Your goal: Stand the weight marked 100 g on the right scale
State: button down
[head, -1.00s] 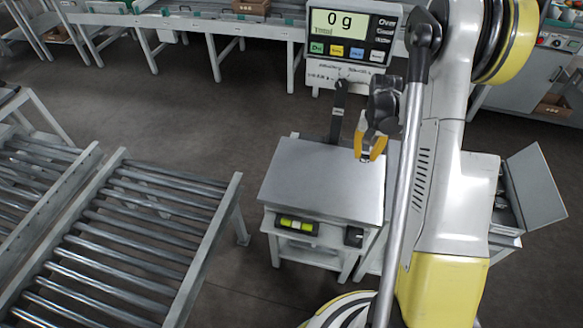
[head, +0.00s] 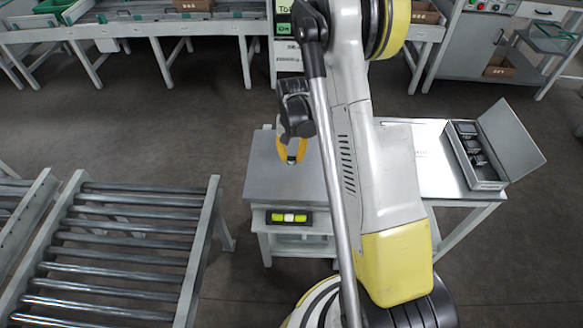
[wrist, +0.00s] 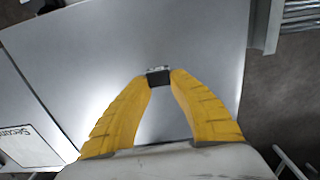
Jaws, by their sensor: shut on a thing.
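My gripper (head: 292,158) is shut on a small dark weight with a pale top. The weight (wrist: 158,76) shows between the yellow fingertips in the wrist view; its marking cannot be read. Below it is the bare grey metal plate of a scale (head: 262,180), which also fills much of the wrist view (wrist: 190,35). The weight is over this plate; whether it touches the plate cannot be told. My arm hides the plate's right part.
An open case (head: 488,184) with several dark weights stands on a metal table (head: 440,185) at the right.

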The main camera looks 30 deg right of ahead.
aim_at(291, 168)
notch_tip(291, 168, down, 4)
jog(key=shift+a+f+b, duration=0.1)
jog(key=shift+f+b, duration=0.05)
jog(key=shift+b, duration=1.05)
jog(key=c, duration=1.3)
grip_release()
